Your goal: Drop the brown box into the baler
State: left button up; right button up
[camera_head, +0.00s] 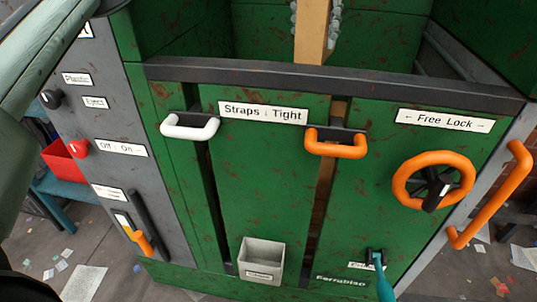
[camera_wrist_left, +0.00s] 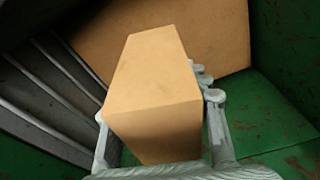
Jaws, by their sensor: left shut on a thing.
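The brown box (camera_head: 311,35) is gripped by my left gripper (camera_head: 315,22) at the top of the head view, just above the baler's dark front rim. The green baler (camera_head: 265,170) fills the middle of that view. In the left wrist view the box (camera_wrist_left: 155,85) sits between the grey fingers of my left gripper (camera_wrist_left: 158,108), tilted, with green walls around it. A larger brown cardboard surface (camera_wrist_left: 225,35) lies behind it. Whether it touches the box is unclear. My right gripper is out of view.
The baler front carries a white handle (camera_head: 190,127), an orange handle (camera_head: 336,145), an orange wheel (camera_head: 433,183) and an orange bar (camera_head: 492,195). A grey control panel (camera_head: 125,175) is on the left. A grey holder (camera_head: 261,260) hangs low in front. Scraps litter the floor.

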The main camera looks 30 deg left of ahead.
pick_arm(q)
jog(key=o, duration=1.5)
notch_tip(320, 180, up, 12)
jog(key=s, duration=0.1)
jog(key=shift+s, duration=0.4)
jog(key=shift+f, duration=0.1)
notch_tip(320, 180, down, 12)
jog(key=w, duration=0.2)
jog(key=shift+s+r, duration=0.1)
jog(key=shift+r, duration=2.35)
